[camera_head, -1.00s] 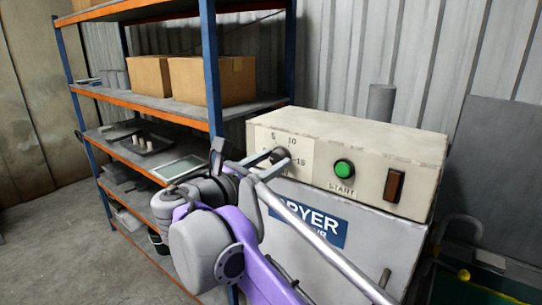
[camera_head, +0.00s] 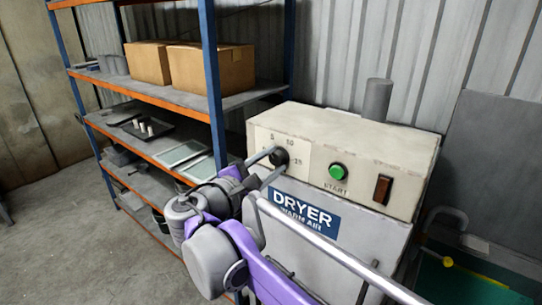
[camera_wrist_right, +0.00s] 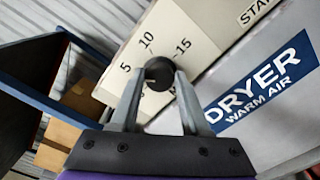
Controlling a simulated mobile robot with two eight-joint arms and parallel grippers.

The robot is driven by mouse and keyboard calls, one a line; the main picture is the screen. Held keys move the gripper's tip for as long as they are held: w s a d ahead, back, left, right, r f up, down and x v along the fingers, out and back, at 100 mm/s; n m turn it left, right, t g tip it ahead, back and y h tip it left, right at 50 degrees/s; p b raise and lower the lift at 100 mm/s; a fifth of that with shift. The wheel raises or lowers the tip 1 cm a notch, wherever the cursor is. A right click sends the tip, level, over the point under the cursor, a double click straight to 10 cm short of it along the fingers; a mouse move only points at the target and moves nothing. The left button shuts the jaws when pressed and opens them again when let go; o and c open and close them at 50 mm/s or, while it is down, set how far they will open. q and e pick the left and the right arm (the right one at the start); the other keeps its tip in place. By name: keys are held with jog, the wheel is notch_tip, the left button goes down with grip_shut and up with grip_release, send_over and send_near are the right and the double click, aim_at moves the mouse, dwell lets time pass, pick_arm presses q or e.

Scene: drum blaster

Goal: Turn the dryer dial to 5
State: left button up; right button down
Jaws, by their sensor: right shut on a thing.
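The dryer (camera_head: 350,228) is a grey cabinet with a cream control box on top. Its black round dial (camera_head: 279,156) is at the left of the box front, on a pale plate with 5, 10 and 15 printed around it. My right gripper (camera_head: 279,159) is shut on the dial, a finger on either side. The wrist view shows the dial (camera_wrist_right: 158,72) between the fingertips (camera_wrist_right: 159,78), with 5 to its left, 10 above left and 15 above right. I cannot tell which number the dial points to. My left gripper is not in view.
Right of the dial are a green START button (camera_head: 338,172) and a brown rocker switch (camera_head: 382,189). A silver rail (camera_head: 335,250) crosses in front of the dryer. A blue-orange shelf rack (camera_head: 213,85) with cardboard boxes (camera_head: 210,68) stands close on the left.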

jog(key=shift+m, duration=0.3)
dwell(0.4)
jog(key=shift+c, duration=2)
grip_release()
jog(key=v, duration=1.1)
jog(key=shift+b, duration=0.45)
jog(key=shift+d, duration=0.1)
